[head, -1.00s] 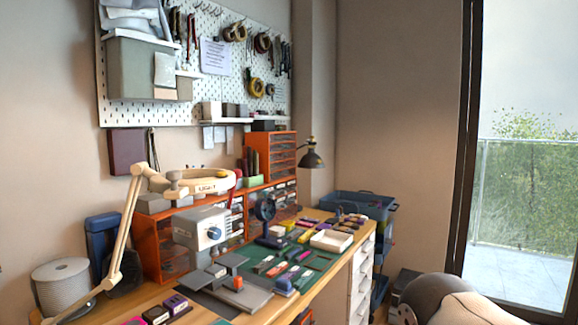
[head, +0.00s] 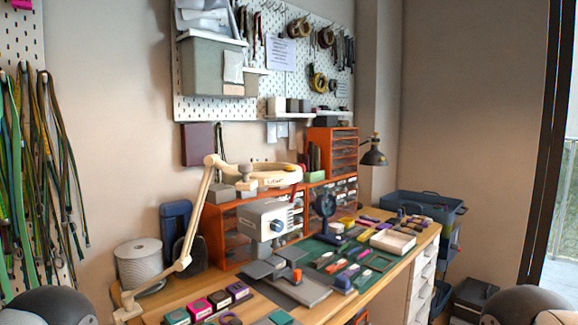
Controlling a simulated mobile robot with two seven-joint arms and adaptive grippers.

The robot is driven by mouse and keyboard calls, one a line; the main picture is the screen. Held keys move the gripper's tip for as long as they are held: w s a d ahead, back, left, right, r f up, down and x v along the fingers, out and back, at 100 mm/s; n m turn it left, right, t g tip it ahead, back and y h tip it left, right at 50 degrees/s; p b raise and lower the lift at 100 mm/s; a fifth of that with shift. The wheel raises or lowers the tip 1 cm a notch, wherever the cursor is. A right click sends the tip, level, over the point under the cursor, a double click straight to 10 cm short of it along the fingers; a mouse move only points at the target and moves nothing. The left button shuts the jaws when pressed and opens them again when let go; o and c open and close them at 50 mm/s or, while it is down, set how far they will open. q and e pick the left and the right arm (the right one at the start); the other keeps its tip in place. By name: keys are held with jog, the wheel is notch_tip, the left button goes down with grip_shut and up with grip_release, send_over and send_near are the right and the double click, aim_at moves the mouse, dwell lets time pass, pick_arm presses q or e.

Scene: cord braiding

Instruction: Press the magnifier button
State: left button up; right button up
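The magnifier lamp (head: 211,175) is a cream jointed arm clamped at the front left of the workbench. Its ring-shaped head (head: 275,179) hangs over the middle of the bench, in front of the orange drawer units. Small dark lettering shows on the head's near rim; a separate button is too small to tell. Neither gripper is in view.
The wooden workbench (head: 258,312) holds a cord spool (head: 139,264), a grey machine (head: 262,219), a green mat (head: 318,248) and several small coloured blocks. Blue crates (head: 424,205) stand beyond its right end. Cords hang on a pegboard at the left.

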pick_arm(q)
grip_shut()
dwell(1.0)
